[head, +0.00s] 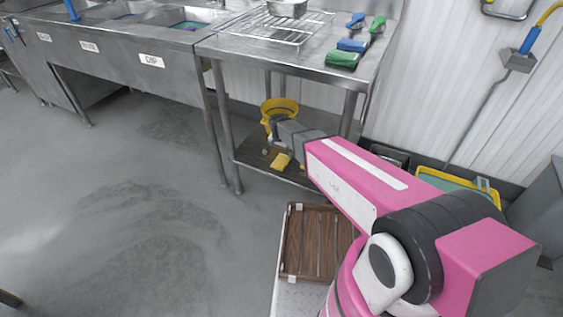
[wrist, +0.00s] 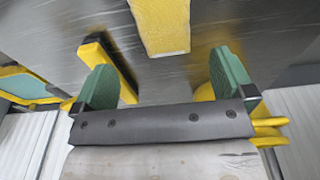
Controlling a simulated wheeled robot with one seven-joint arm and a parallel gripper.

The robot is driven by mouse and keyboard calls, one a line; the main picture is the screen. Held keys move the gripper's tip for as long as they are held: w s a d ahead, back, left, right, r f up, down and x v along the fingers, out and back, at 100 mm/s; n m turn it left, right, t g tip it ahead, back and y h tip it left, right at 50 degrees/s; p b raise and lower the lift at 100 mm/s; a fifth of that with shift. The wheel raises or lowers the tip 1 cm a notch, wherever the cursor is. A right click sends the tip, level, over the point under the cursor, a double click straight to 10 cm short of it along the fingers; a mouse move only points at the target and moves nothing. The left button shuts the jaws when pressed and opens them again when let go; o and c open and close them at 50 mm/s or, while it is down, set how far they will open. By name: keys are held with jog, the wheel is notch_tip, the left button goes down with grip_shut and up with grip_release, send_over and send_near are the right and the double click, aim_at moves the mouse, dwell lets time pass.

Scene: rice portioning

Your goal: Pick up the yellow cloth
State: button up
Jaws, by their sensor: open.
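The yellow cloth (head: 282,160) lies on the lower shelf of the steel table in the head view, just below the end of my arm. A yellow, block-like folded piece that looks like this cloth (wrist: 162,25) shows at the top middle of the wrist view, on a dark metal surface. My gripper (wrist: 165,80) has its two green-padded fingers spread wide, with nothing between the pads. The yellow piece lies beyond the fingertips, between their lines and apart from both. The top frame edge cuts off its far end. In the head view my arm hides much of the shelf.
A yellow bucket (head: 280,106) stands on the same shelf, close to my arm. A black and yellow object (wrist: 108,62) lies beside the left finger. The table top (head: 290,52) is above the shelf, and a table leg (head: 219,130) stands to the left. The left floor is clear.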

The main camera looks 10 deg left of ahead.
aim_at(281, 160)
jog(key=f, duration=0.2)
jog(key=w+f, duration=0.1)
jog(key=f, duration=0.5)
jog(key=shift+w, duration=0.25)
jog(key=c, duration=0.9)
